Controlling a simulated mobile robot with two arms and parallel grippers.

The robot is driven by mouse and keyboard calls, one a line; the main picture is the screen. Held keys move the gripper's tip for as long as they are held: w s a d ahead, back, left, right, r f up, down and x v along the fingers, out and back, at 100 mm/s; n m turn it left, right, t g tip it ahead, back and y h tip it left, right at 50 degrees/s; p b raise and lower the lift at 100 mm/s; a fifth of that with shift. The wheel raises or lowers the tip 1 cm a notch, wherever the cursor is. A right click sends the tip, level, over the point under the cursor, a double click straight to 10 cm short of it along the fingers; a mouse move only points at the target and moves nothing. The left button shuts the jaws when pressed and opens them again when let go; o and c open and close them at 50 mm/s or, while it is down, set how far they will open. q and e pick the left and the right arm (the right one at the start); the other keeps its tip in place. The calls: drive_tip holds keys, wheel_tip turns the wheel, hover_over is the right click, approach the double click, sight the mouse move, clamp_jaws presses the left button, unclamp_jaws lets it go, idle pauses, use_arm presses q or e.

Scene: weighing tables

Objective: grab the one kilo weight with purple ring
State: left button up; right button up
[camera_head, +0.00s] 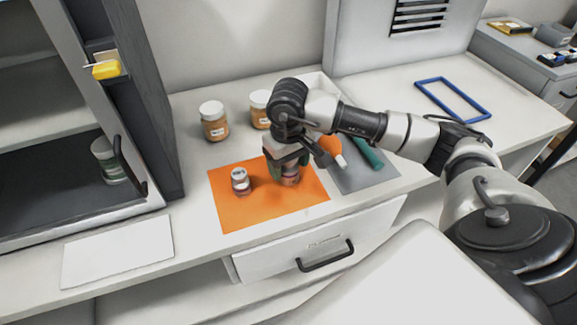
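A small white-topped weight (240,181) with a dark reddish-purple band low down stands upright on the left part of the orange mat (235,215). A second small weight (291,179) with a pinkish band is on the mat to its right. My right gripper (289,172) points down over this second weight, with its fingers beside it. The gripper hides most of the weight, so I cannot tell whether the fingers press on it. The labels are too small to read. My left gripper is not in view.
Two brown jars with white lids (213,121) (260,108) stand behind the mat. A grey mat (372,180) with an orange item and a teal item lies to the right. A white sheet (118,252), a blue frame (452,99) and an open cabinet (150,100) are farther out.

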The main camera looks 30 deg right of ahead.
clamp_jaws()
drive_tip(key=shift+w+r, duration=0.1)
